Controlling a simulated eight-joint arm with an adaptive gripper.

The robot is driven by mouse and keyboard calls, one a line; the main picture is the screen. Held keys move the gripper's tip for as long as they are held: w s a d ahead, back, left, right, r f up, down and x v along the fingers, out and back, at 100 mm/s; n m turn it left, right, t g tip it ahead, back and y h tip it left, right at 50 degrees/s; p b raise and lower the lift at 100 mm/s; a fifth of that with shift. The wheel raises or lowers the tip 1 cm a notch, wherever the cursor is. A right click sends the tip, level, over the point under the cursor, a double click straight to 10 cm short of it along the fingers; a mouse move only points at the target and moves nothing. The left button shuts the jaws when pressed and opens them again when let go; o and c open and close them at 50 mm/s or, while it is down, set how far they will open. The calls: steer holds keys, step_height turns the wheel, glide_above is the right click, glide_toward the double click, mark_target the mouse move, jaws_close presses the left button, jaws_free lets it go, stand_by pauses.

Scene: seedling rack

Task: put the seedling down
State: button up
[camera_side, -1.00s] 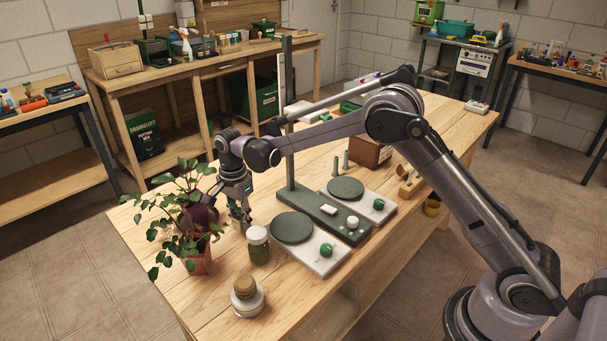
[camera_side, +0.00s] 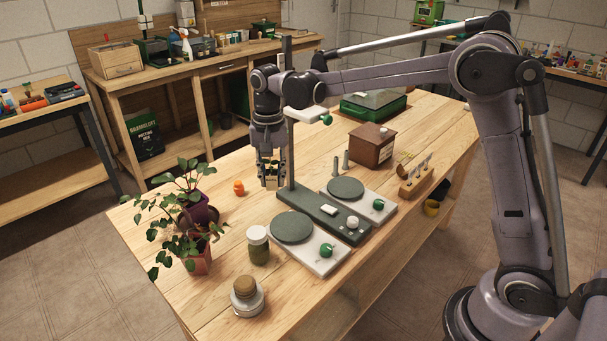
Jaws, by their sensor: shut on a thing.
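My gripper (camera_side: 271,183) points down over the far part of the wooden table, just left of the dark upright post. Its fingers are shut on a small yellowish thing (camera_side: 270,167); it is too small and too covered by the fingers for me to tell whether it is the seedling. I cannot tell whether it touches the table. At the left of the table stand leafy plants in a purple pot (camera_side: 199,212) and a reddish pot (camera_side: 199,262), both apart from my gripper.
A post (camera_side: 289,150) rises from a grey base between two dark round plates (camera_side: 291,228) (camera_side: 345,188). A lidded jar (camera_side: 259,248), a corked jar (camera_side: 247,299) and a small orange object (camera_side: 239,188) stand nearby. A wooden rack (camera_side: 415,182) and brown box (camera_side: 371,147) are right.

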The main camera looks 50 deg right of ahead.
steer(key=s+d+r+n, duration=0.2)
steer(key=s+d+n, duration=0.2)
steer(key=s+n, duration=0.1)
steer(key=shift+s+r+n, duration=0.3)
steer(key=shift+s+r, duration=0.1)
steer(key=shift+s, duration=0.45)
steer(key=n, duration=0.3)
glide_above(262, 207)
step_height(262, 207, down, 8)
steer(key=shift+f, duration=5.1)
steer(key=shift+f, duration=0.15)
steer(key=o, duration=0.9)
steer(key=shift+o, duration=0.2)
